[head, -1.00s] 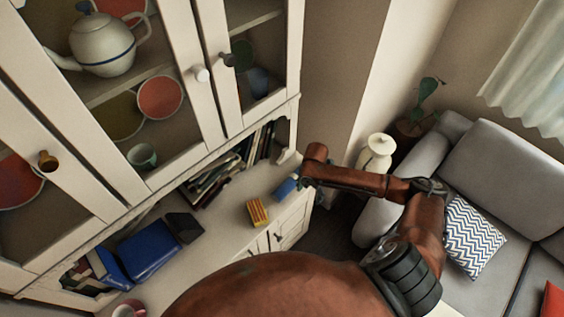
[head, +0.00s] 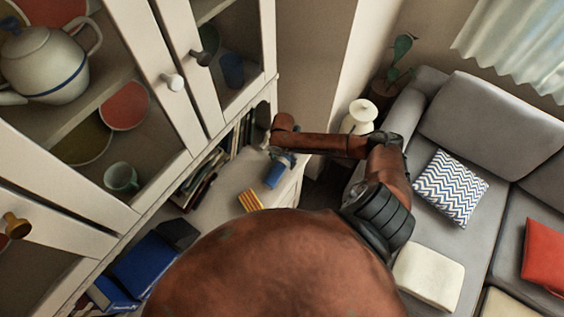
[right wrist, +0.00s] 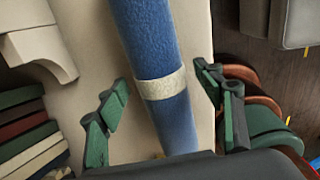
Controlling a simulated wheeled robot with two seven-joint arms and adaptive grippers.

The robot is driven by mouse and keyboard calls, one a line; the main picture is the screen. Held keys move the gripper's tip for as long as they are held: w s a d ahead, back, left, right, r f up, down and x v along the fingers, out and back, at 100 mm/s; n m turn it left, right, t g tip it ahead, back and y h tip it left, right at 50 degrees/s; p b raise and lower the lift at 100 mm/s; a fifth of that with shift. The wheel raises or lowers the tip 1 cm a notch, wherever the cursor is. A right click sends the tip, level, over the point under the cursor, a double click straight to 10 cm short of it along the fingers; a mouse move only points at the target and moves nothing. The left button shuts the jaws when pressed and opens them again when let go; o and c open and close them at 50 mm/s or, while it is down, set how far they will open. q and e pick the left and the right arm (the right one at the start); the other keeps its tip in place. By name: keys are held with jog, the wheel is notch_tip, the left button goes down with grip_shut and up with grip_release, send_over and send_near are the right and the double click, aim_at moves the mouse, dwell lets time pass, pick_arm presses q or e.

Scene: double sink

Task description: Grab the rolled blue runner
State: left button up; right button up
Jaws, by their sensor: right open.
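The rolled blue runner (head: 275,175) lies on the cabinet counter near its right end, just below my right gripper (head: 284,157) in the head view. In the right wrist view the runner (right wrist: 148,45) is a long blue roll with a pale band around it. It passes between the two green fingers of the right gripper (right wrist: 164,84). The fingers are open, with a gap on each side of the roll. The roll's near end is hidden behind the dark gripper body. My left gripper is not in view.
A yellow striped box (head: 250,200) and a blue box (head: 147,264) stand on the counter. Upright books (head: 238,137) line its back. The glass-door cabinet rises above. A grey sofa (head: 473,115) with cushions and a white lamp (head: 359,117) are at right.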

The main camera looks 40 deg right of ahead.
jog(key=shift+s+f, duration=0.1)
jog(key=shift+f, duration=0.85)
jog(key=shift+c, duration=0.2)
jog(key=c, duration=1.4)
